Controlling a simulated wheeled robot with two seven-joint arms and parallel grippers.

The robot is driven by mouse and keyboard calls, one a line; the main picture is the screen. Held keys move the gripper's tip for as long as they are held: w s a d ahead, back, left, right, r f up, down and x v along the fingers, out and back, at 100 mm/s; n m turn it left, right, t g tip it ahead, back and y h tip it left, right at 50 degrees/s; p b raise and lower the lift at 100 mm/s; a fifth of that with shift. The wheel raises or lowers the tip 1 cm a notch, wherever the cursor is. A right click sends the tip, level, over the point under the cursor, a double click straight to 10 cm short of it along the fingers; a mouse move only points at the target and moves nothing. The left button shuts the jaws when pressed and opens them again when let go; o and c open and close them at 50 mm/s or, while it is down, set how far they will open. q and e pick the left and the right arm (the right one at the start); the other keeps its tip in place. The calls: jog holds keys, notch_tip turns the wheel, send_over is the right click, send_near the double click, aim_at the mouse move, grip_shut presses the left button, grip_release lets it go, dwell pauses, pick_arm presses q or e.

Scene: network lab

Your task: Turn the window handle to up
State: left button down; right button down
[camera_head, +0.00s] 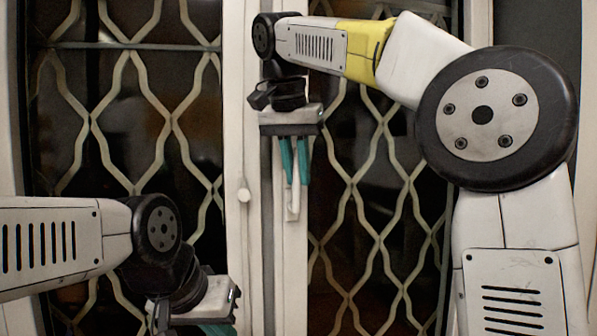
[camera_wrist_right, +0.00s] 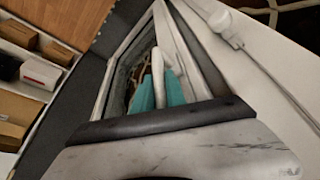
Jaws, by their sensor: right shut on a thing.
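In the right wrist view the handle (camera_wrist_right: 160,65) shows as a pale bar between the teal fingers (camera_wrist_right: 160,92). My left gripper (camera_head: 218,328) is at the bottom left, its teal fingers mostly cut off by the picture edge.
Dark window panes with wavy metal grilles (camera_head: 130,110) stand on both sides of the frame. A small white round knob (camera_head: 244,195) is on the frame left of the handle. The right wrist view shows shelves with cardboard boxes (camera_wrist_right: 20,108) at the left.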

jog(key=shift+a+f, duration=0.1)
jog(key=c, duration=1.4)
grip_release()
jog(key=shift+v, duration=3.75)
